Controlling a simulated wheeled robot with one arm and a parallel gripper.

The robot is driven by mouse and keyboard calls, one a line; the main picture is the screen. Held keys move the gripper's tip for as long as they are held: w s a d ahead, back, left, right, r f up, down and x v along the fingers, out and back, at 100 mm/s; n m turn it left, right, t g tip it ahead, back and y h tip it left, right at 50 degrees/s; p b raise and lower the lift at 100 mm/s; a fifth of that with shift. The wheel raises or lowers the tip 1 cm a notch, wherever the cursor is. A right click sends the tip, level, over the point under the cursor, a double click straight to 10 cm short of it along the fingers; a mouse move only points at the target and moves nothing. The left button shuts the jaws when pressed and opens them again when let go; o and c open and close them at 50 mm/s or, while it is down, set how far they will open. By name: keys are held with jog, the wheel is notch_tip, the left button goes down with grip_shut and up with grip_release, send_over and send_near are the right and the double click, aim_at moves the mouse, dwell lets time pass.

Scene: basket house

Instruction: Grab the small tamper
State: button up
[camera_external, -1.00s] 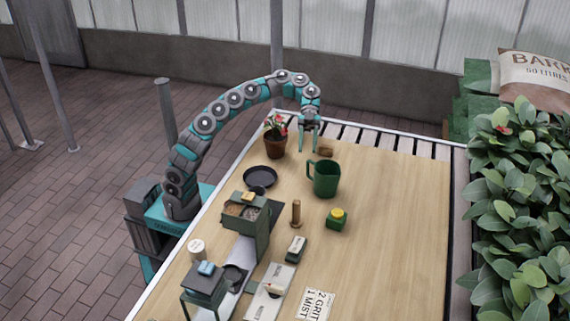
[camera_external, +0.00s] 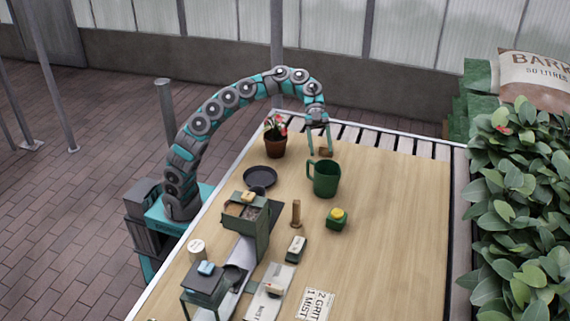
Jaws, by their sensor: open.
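A small brown wooden block (camera_external: 325,153), which looks like the small tamper, lies at the far end of the table, behind the green mug. My gripper (camera_external: 320,151) is open and points down at it. Its two fingers appear on either side of the block or just above it; I cannot tell whether they touch it. An upright wooden peg with a wider base (camera_external: 296,214) stands nearer, in the middle of the table; it could also be a tamper.
The green mug (camera_external: 326,180) stands close in front of my gripper. A potted red flower (camera_external: 275,141) is just to its left, with a black saucer (camera_external: 260,176) nearer. The table's right side is clear.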

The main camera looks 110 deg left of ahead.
jog(key=w+d+r+t, duration=0.1)
jog(key=w+d+r, duration=0.1)
jog(key=m+t+y+b, duration=0.2)
jog(key=m+t+y, duration=0.3)
jog(key=m+y, duration=0.5)
send_over(297, 201)
jog(key=w+a, duration=0.1)
jog(key=a, duration=0.4)
jog(key=s+d+f+m+t+y, duration=0.25)
jog(key=s+d+m, duration=0.25)
jog(key=s+m, duration=0.45)
jog(key=shift+m+h, duration=0.35)
jog(key=shift+m, duration=0.4)
jog(key=shift+x, duration=4.5)
jog(key=shift+r, duration=0.15)
grip_shut()
